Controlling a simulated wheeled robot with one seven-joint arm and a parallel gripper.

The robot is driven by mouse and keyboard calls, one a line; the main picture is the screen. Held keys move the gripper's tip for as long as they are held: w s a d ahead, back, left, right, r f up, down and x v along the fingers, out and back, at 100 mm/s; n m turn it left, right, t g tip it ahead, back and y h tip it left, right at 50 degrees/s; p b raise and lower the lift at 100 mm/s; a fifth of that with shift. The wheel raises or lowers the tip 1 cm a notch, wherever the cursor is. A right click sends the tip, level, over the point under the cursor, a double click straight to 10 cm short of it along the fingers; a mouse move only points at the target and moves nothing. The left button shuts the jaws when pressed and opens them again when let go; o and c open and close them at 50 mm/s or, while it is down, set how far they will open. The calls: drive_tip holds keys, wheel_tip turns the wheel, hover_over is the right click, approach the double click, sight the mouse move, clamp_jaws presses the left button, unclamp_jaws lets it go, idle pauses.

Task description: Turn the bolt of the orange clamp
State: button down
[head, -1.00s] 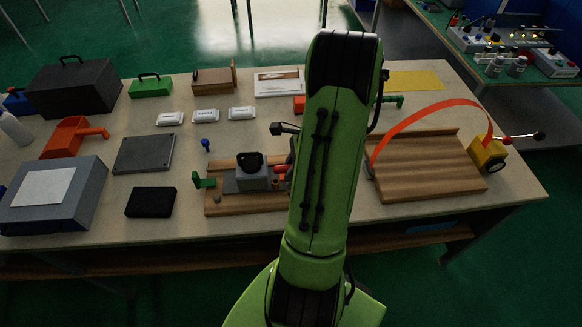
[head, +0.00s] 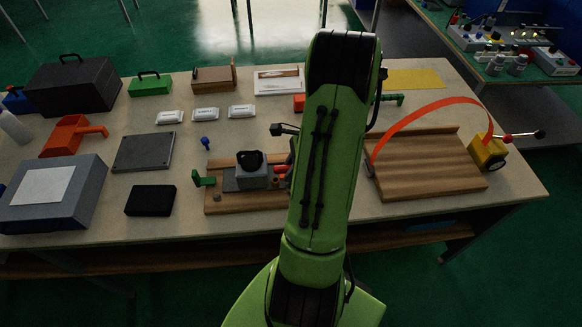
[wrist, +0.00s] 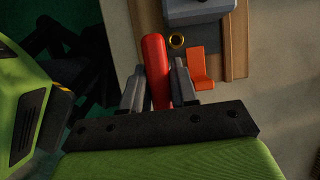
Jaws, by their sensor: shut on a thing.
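In the wrist view my gripper (wrist: 158,75) is shut on a red rounded handle (wrist: 155,50), with a grey finger on each side. An orange bracket-shaped piece (wrist: 202,72), possibly the orange clamp, lies just right of the handle on a wooden board (wrist: 236,40). I cannot make out a bolt on the orange piece. In the head view the red handle (head: 281,169) shows partly at the edge of my green arm, which hides my gripper.
A green clamp-like piece (head: 204,180) stands at the board's left end. A black box (head: 150,201) and a grey plate (head: 144,152) lie further left. A wooden tray (head: 430,170) with an orange strap (head: 425,112) stands right of my arm.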

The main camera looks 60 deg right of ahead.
drive_tip(key=shift+f+b, duration=0.45)
drive_tip(key=shift+f, duration=0.35)
drive_tip(key=c, duration=0.8)
unclamp_jaws()
drive_tip(key=shift+r, duration=0.2)
drive_tip(key=p+v, duration=0.5)
drive_tip(key=v, duration=1)
drive_tip(key=shift+s+r, duration=0.1)
drive_tip(key=shift+r, duration=0.15)
